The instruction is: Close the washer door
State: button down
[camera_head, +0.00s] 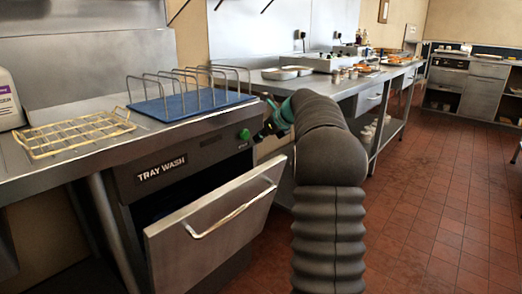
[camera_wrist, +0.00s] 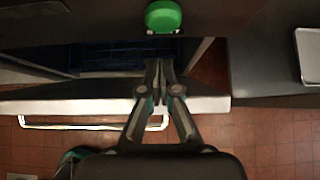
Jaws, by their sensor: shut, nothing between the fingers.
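The tray washer (camera_head: 210,153) stands under the steel counter, with a dark front panel lettered "TRAY WASH". Its steel door (camera_head: 190,254) is partly open, its top edge tilted out from the body, with a bar handle (camera_head: 228,214) on its front. A green button (camera_head: 245,134) is at the panel's right end; it also shows in the wrist view (camera_wrist: 163,16). My gripper (camera_wrist: 159,64) is shut and empty, just below the button in the wrist view. There its fingers cross over the door's pale top edge (camera_wrist: 60,105). In the head view my arm partly hides the gripper.
A blue mat (camera_head: 190,106) with a wire rack, a yellow wire grid (camera_head: 75,135) and a white container (camera_head: 8,100) stand on the counter above. A second counter (camera_head: 330,88) with trays runs behind my arm. The red tiled floor (camera_head: 430,220) at right is clear.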

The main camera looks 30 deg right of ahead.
jog(key=s+d+r+m+h+b, duration=0.1)
jog(key=s+d+r+b, duration=0.15)
jog(key=s+d, duration=0.2)
jog(key=s+d+f+m+t+b, duration=0.1)
jog(key=s+d+f+b, duration=0.15)
jog(key=s, duration=0.35)
jog(key=s+d+f+m+t+b, duration=0.1)
jog(key=s+d+f+b, duration=0.1)
jog(key=s+f, duration=0.25)
jog(key=n+y+b, duration=0.2)
jog(key=n, duration=0.1)
send_near(265, 174)
jog(key=x, duration=0.5)
jog(key=shift+s+a+f, duration=0.15)
jog(key=shift+f, duration=0.3)
jog(key=shift+w+a+r, duration=0.1)
jog(key=shift+w+a, duration=0.05)
jog(key=shift+w, duration=0.35)
